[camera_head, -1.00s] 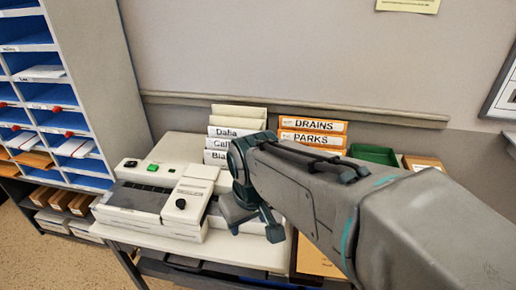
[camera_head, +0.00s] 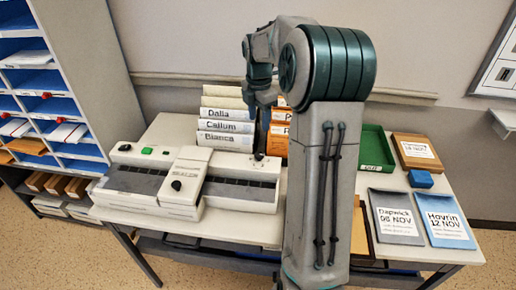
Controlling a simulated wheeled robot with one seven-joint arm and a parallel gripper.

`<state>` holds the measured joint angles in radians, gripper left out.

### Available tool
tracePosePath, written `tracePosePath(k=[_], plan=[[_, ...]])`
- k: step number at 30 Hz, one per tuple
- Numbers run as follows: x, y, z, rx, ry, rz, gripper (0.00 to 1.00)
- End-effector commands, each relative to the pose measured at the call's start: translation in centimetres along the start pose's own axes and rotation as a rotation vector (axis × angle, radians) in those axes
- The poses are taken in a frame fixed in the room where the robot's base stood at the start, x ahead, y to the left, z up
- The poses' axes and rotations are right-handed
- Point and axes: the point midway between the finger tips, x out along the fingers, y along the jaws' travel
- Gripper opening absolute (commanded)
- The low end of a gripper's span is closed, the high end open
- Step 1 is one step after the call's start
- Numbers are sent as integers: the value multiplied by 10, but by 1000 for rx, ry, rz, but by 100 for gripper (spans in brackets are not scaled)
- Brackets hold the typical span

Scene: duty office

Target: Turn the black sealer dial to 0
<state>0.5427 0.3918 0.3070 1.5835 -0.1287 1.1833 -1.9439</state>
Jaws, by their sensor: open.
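A white sealer with a dark grey top (camera_head: 238,190) stands on the left part of the white table. A black dial (camera_head: 176,185) sits on the white block across its middle; its marks are too small to read. Another small black knob (camera_head: 124,147) is at its back left, beside a green button (camera_head: 146,150). My gripper (camera_head: 256,128) is open and points down behind the sealer's right part, in front of the white binders. It is apart from the dial on the block, to its right and farther back. My arm partly hides the fingers.
White binders (camera_head: 225,127) and orange binders (camera_head: 277,140) stand at the back. A green tray (camera_head: 374,152), a brown box (camera_head: 417,151), a blue block (camera_head: 420,179) and labelled envelopes (camera_head: 397,217) lie on the right. A pigeonhole shelf (camera_head: 62,75) stands left.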

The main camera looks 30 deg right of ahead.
Motion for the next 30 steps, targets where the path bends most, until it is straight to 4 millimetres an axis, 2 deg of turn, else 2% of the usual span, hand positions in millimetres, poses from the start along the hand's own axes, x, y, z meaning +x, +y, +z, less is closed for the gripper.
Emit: tracePosePath(k=[5, 8, 15, 21, 25, 30], plan=[[12, 2, 4, -31, 7, -3, 52], [28, 2, 3, -30, 7, -4, 52], [80, 1, 3, -29, 7, -6, 52], [116, 2, 2, -29, 7, -3, 52], [131, 2, 3, -29, 5, -2, 52], [139, 2, 3, -28, 4, -1, 52]])
